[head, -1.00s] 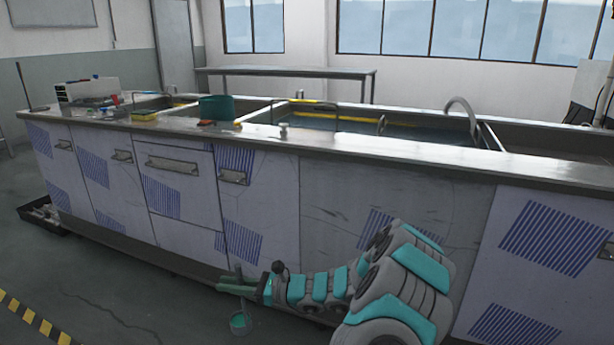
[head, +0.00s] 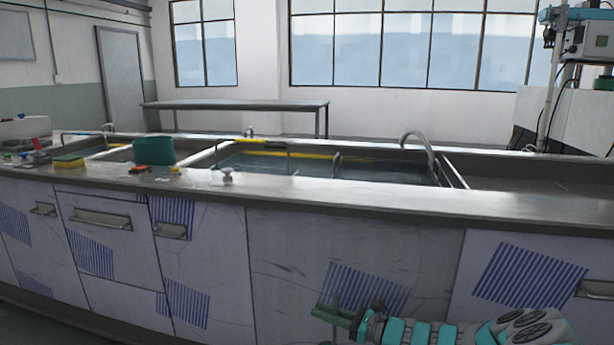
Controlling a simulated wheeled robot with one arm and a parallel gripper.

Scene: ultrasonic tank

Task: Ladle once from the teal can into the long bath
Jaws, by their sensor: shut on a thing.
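The teal can (head: 153,150) stands upright on the steel counter, left of the long bath. The long bath (head: 213,155) is the wide basin sunk in the middle of the counter, with dark liquid in it and a yellow strip along its far side. My gripper (head: 331,317) is at the bottom of the head view, low in front of the cabinet fronts and well below the counter top. It points left and is shut on the ladle, whose thin handle (head: 336,301) rises by the fingers. The ladle's cup is below the picture.
The counter's front edge (head: 360,205) lies between my gripper and the bath. A curved pipe (head: 417,148) arches at the bath's right end. A small white knob (head: 227,176) and orange and yellow bits sit near the can. A shallow basin lies to the right.

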